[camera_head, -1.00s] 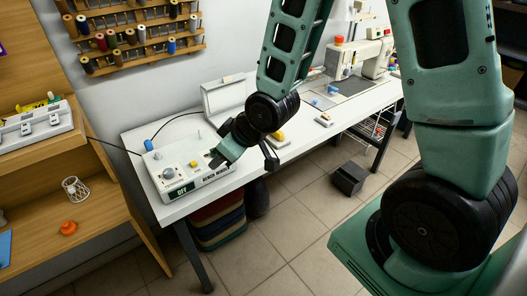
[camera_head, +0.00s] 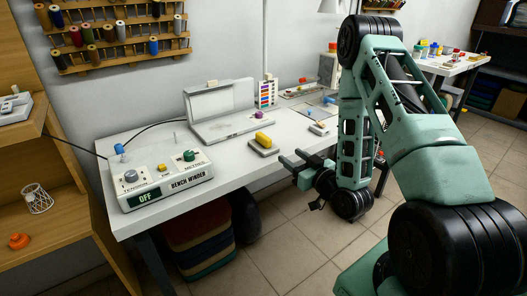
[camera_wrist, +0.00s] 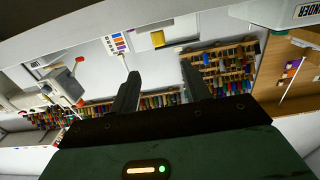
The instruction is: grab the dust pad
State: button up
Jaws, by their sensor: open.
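I cannot tell for sure which thing is the dust pad. A yellow block on a grey and tan base (camera_head: 264,143) lies on the white bench, right of the winder. A smaller grey pad with a yellow mark (camera_head: 318,128) lies farther right. My gripper (camera_head: 292,158) is open and empty at the bench's front edge, just in front of and to the right of the yellow block, apart from it. In the wrist view my two fingers (camera_wrist: 160,72) stand apart with nothing between them.
The bench winder (camera_head: 165,183), reading OFF, stands on the white bench (camera_head: 225,165) at left. An open grey case (camera_head: 222,122) stands behind, with a purple thing on it. Stacked cushions (camera_head: 203,245) sit below the bench. Spool racks hang on the wall.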

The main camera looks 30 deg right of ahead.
jog(key=b, duration=0.1)
send_near(262, 135)
jog(key=w, duration=0.4)
jog(key=shift+a, duration=0.1)
jog(key=shift+w+f+p, duration=0.15)
jog(key=shift+w+p, duration=0.35)
jog(key=shift+w, duration=2.5)
grip_shut()
